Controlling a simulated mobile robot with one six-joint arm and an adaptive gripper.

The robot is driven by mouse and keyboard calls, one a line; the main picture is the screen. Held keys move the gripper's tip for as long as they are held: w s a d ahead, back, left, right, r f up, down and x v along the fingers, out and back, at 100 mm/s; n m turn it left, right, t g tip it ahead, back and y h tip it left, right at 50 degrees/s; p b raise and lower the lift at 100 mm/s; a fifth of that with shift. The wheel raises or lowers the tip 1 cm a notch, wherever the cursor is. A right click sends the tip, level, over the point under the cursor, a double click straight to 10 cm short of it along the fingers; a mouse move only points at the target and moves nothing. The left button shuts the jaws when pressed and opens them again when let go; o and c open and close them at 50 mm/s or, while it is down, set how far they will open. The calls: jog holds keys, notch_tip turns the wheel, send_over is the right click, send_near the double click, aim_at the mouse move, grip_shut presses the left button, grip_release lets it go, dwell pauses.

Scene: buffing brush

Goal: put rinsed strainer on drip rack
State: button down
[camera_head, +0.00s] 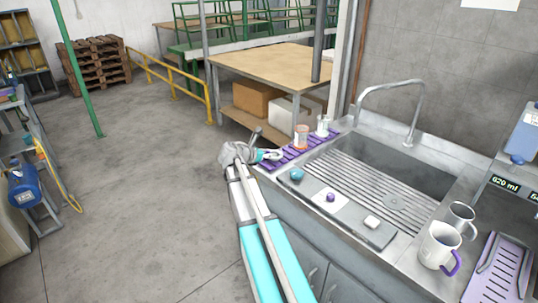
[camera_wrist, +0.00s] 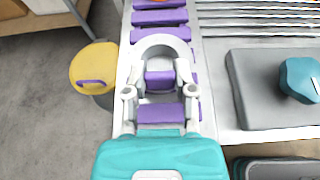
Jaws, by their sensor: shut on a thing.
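My gripper (camera_head: 270,155) is at the left end of the sink counter, over a purple slatted rack (camera_head: 290,160), which looks like the drip rack. In the wrist view, my gripper (camera_wrist: 160,90) is shut on a pale, ring-like piece (camera_wrist: 160,40), apparently the strainer. Its outline blends with the pale fingers, and purple slats (camera_wrist: 160,113) show through and around it. I cannot tell whether it touches the slats. A round grey disc (camera_head: 393,202) lies on the ribbed sink area.
An orange-and-white jar (camera_head: 301,137) and a white cup (camera_head: 323,125) stand at the rack's far end. A teal piece (camera_head: 297,174) sits on a grey block right of the rack. Two mugs (camera_head: 439,245) stand at right. A yellow-topped bin (camera_wrist: 94,68) is left of the counter.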

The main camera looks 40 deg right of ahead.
jog(key=shift+f, duration=0.15)
jog(key=shift+c, duration=2.2)
grip_release()
jog(key=shift+r, duration=0.2)
jog(key=shift+a+r, duration=0.1)
jog(key=shift+a, duration=0.1)
jog(key=p+v, duration=0.4)
jog(key=v, duration=0.7)
jog(key=shift+a+p, duration=0.3)
jog(key=shift+p, duration=0.1)
jog(key=shift+a, duration=0.1)
